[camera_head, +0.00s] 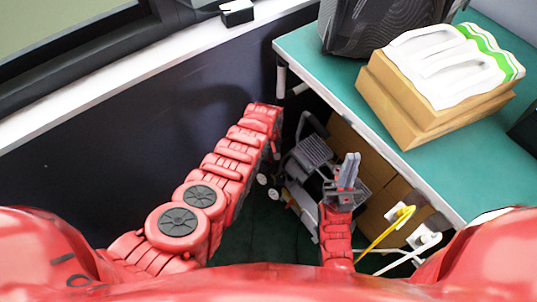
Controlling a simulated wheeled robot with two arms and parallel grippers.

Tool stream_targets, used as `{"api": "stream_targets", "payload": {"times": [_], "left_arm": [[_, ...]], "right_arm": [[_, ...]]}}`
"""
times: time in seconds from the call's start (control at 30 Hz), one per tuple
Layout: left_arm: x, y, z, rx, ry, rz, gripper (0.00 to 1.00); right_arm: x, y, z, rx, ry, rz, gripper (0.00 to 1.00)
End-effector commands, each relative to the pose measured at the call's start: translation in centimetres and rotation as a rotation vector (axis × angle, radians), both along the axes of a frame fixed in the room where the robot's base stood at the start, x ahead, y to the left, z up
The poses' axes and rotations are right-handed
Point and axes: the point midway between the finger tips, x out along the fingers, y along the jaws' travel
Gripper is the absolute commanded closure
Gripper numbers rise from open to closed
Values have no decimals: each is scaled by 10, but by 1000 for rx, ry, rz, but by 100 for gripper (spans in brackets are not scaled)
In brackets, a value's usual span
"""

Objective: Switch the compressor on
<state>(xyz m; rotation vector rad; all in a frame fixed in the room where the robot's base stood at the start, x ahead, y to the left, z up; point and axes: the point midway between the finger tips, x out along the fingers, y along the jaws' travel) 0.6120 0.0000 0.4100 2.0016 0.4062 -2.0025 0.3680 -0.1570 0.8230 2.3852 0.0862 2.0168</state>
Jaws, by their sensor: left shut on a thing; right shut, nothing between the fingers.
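The compressor (311,153) appears to be the grey, ribbed machine on the floor beside and partly under the table, with a dark handle and small white wheels. Its lower front is partly hidden by my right gripper, and no switch can be made out. My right gripper (350,164) is shut and empty, its grey fingers pointing up the picture in front of the compressor's right side. My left arm reaches up the picture to the left of the compressor. Its wrist ends near the table's left corner, and its fingers are hidden behind the wrist.
A teal table (330,64) fills the right, bearing a cardboard box (405,105) with a white and green item and a dark patterned case (372,25). A dark wall (130,140) bounds the left.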

Motion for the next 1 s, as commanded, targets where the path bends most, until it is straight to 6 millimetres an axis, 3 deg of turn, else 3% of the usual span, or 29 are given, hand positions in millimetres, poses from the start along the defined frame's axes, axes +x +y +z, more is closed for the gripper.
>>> {"api": "stream_targets", "payload": {"times": [1.0], "left_arm": [[0, -2, 0, -1, -1, -958, 100]], "right_arm": [[0, 0, -2, 0, 0, 0, 100]]}}
